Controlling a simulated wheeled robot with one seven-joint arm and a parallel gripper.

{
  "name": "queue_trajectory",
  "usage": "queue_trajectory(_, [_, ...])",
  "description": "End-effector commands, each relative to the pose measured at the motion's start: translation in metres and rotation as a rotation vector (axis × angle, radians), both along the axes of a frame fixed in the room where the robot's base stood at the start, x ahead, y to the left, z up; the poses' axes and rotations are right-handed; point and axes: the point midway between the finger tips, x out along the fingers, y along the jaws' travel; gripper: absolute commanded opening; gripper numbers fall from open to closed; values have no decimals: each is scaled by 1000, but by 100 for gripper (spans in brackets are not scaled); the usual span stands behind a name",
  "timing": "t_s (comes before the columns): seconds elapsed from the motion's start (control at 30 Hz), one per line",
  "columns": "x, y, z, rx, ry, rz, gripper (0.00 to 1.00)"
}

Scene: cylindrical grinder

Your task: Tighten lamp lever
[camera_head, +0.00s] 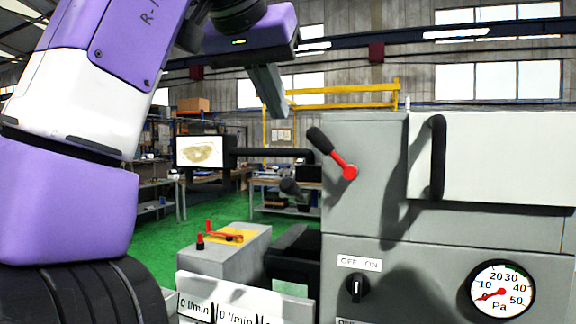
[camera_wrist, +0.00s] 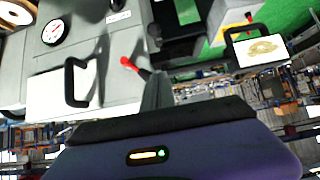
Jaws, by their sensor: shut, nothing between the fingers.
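A lever with a black grip and a red arm and hub (camera_head: 344,165) is on the front of the grey machine housing; its grip points up and left. I take it for the lamp lever, though no label shows. In the wrist view the lever's red part (camera_wrist: 129,64) shows just left of my gripper's fingers, and its grip is partly hidden by them. My gripper (camera_head: 282,112) is shut and empty, fingers pointing down, above and left of the lever in the head view. It also shows in the wrist view (camera_wrist: 157,78). No contact with the lever is visible.
A black bar handle (camera_head: 437,158) stands on the white panel right of the lever. Below are an OFF/ON knob (camera_head: 356,288) and a Pa gauge (camera_head: 502,291). A screen (camera_head: 200,152) on a black arm stands left. A grey box (camera_head: 235,258) carries small red levers.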

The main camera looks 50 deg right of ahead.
Motion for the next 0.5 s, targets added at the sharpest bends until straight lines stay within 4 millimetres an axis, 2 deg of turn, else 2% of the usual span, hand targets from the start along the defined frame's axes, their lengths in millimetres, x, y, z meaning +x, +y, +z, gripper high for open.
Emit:
queue_trajectory(0.27, [1, -2, -1, -2, -1, 1, 0])
queue_trajectory(0.5, [9, -24, -19, -1, 0, -1, 0])
